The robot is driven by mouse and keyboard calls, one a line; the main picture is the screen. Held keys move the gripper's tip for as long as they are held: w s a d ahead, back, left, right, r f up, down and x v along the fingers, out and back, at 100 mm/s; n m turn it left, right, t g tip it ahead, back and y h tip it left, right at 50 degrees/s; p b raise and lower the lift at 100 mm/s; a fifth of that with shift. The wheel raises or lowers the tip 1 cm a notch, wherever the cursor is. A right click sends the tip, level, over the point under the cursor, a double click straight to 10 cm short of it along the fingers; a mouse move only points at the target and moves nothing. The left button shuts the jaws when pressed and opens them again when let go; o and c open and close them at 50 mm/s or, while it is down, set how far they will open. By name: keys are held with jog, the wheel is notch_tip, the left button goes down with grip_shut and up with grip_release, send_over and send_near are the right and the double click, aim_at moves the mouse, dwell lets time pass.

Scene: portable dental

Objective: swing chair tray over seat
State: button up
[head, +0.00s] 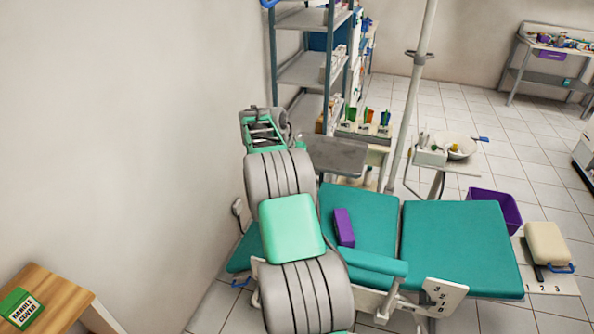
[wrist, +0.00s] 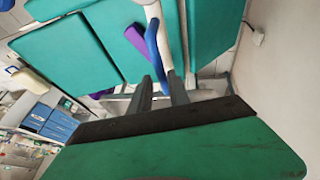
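The dental chair has teal cushions; its seat (head: 460,245) shows in the head view and across the upper wrist view (wrist: 75,45). A grey flat tray (head: 337,155) stands above the far side of the chair, beside my gripper (head: 263,130). In the wrist view a pale bar (wrist: 152,10) ends in a blue handle (wrist: 157,58). The handle's end lies between the two grey fingers of my gripper (wrist: 160,82). I cannot tell whether the fingers press on it. In the head view my own arm hides this handle and the fingers are unclear.
A purple block (head: 344,228) lies on the chair. A pole (head: 405,110), a side table with a bowl (head: 458,147) and shelves (head: 300,70) stand behind. A purple bin (head: 507,207) is right of the chair. The wall (head: 130,130) is close on the left; tiled floor is free at right.

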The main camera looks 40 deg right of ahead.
jog(key=shift+o, duration=0.9)
jog(key=shift+a, duration=0.1)
jog(key=v, duration=0.7)
jog(key=shift+a+r, duration=0.15)
jog(key=shift+r, duration=0.2)
